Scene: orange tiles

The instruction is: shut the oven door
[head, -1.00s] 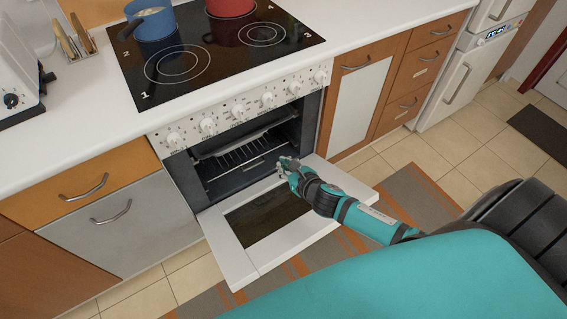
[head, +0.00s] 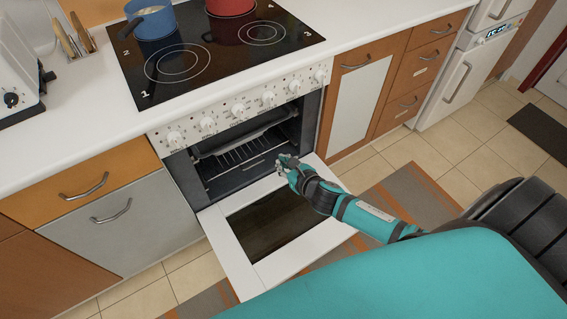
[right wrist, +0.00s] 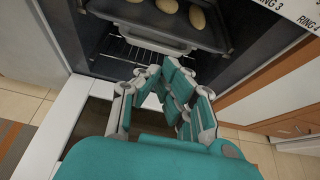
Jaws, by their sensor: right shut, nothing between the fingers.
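The oven (head: 240,150) stands under the hob with its white-framed door (head: 222,238) hanging open, about flat, its dark window (head: 265,222) facing up. My right gripper (head: 283,162) is shut and empty. It is over the inner, right part of the door, near the oven opening. In the right wrist view the fingers (right wrist: 163,80) point into the opening, with the door frame (right wrist: 62,125) below. I cannot tell whether they touch the door. My right arm covers part of the door's right side. My left gripper is out of view.
Inside the oven are a wire rack (head: 240,155) and a tray (right wrist: 135,35) with several buns. A blue pot (head: 152,22) and a red pot (head: 230,8) stand on the hob. Cabinets flank the oven. A striped rug (head: 405,200) lies on the tiled floor.

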